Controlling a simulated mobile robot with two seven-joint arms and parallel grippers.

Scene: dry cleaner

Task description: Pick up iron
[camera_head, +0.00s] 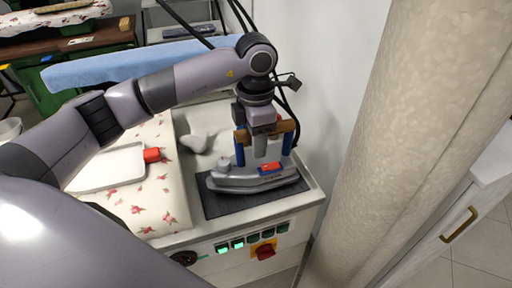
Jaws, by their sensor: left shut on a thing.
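The iron (255,178) is grey with blue uprights, a brown handle and a red part. It sits at the dark mat (217,204) on the right end of the ironing station; I cannot tell whether it touches the mat. My left gripper (260,145) points down over the iron and is shut on it around the handle, which it partly hides. My right gripper is not in view.
A floral-padded board (140,213) with a white plate-like piece (108,168) lies left of the iron. Green lit switches and a red knob (264,252) are on the station's front. A beige column (405,130) and white wall (335,60) stand close on the right.

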